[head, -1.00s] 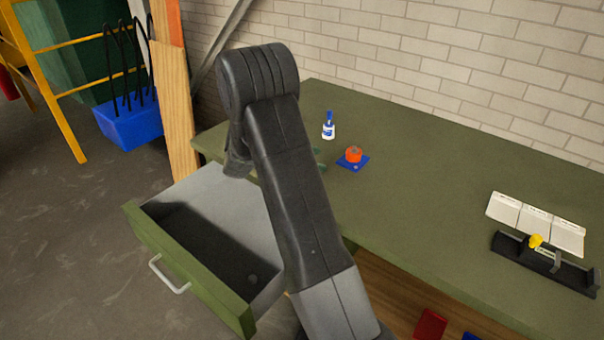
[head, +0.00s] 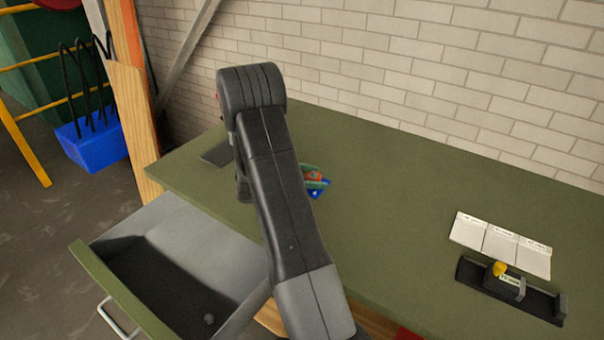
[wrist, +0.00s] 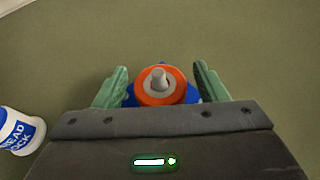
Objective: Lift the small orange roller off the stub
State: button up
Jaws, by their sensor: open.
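The small orange roller (wrist: 146,97) sits around a grey upright stub (wrist: 159,78) on a blue base (wrist: 194,94), seen from above in the wrist view. My gripper (wrist: 160,77) is open, with one green finger on each side of the roller and a visible gap on both sides. In the head view the roller (head: 314,175) shows only in part between the green fingers, and my arm hides much of the blue base (head: 318,190). I cannot tell exactly how low the fingers are against the roller.
A white and blue bottle (wrist: 20,130) stands at the left in the wrist view. White cards (head: 500,243) and a black fixture with a yellow knob (head: 510,288) lie on the right of the green bench (head: 400,200). An open drawer (head: 150,270) juts out at the front left.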

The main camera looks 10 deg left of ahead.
jog(key=shift+w+d+f, duration=0.15)
jog(key=shift+d, duration=0.1)
jog(key=c, duration=1.1)
jog(key=shift+r+p, duration=1.75)
jog(key=shift+r, duration=1.55)
